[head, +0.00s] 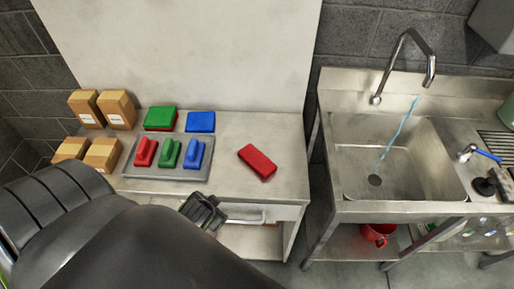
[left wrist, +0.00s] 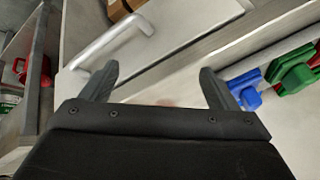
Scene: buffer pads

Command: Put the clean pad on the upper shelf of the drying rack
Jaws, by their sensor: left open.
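A red pad (head: 257,162) lies alone on the right part of the steel worktop (head: 240,130). A green pad with a red layer (head: 160,118) and a blue pad (head: 200,121) lie at the back. I cannot tell which pad is clean. No drying rack is clearly visible. My left gripper (head: 208,213) is at the worktop's front edge, near a drawer handle (head: 245,219). In the left wrist view its fingers (left wrist: 160,88) are apart with nothing held, and the handle (left wrist: 108,45) shows beyond the left finger. My right gripper is not in view.
A grey tray (head: 140,172) holds red, green and blue handled blocks. Cardboard boxes (head: 102,154) stand at the left. A sink (head: 375,178) with running water is at the right, with a red bucket (head: 377,233) below. My left arm covers the lower left.

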